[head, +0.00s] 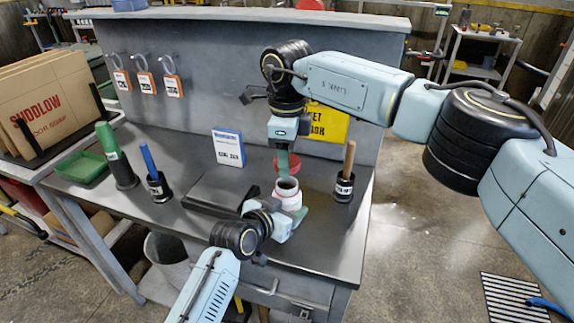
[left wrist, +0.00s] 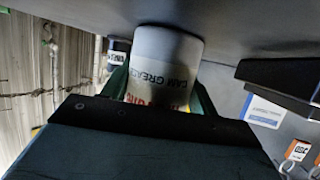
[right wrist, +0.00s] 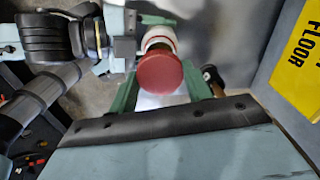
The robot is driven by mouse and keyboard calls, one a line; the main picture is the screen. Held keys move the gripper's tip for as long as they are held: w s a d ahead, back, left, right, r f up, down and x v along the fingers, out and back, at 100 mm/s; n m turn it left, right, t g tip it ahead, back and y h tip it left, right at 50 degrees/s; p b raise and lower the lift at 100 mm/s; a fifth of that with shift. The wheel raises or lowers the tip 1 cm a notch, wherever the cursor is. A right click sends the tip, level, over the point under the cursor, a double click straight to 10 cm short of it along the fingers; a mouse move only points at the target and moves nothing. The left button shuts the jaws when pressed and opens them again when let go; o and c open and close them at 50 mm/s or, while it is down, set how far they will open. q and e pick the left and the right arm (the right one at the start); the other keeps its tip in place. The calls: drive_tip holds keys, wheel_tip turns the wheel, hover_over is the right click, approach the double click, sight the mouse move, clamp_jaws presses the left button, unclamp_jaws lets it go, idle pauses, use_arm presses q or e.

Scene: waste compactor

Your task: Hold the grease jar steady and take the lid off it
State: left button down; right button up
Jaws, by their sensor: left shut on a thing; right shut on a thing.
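The white grease jar (head: 287,203) stands on the bench with its dark open mouth showing. In the left wrist view the jar (left wrist: 165,50) appears upside down with its printed label between green fingers. My left gripper (head: 291,219) is shut on the jar from the front. The red lid (head: 293,167) is off the jar, a little above and behind its mouth in the head view. My right gripper (head: 284,161) comes down from above and is shut on the lid. In the right wrist view the lid (right wrist: 160,74) sits between the green fingers, with the jar's rim beyond it.
A holder with a wooden-handled tool (head: 345,180) stands right of the jar. A dark flat case (head: 215,190) and a small sign (head: 228,148) are to the left. A blue-handled tool (head: 153,170), a green-handled tool (head: 113,153) and a green tray (head: 82,168) are farther left.

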use_arm(q)
drive_tip(key=shift+c, duration=1.6)
unclamp_jaws()
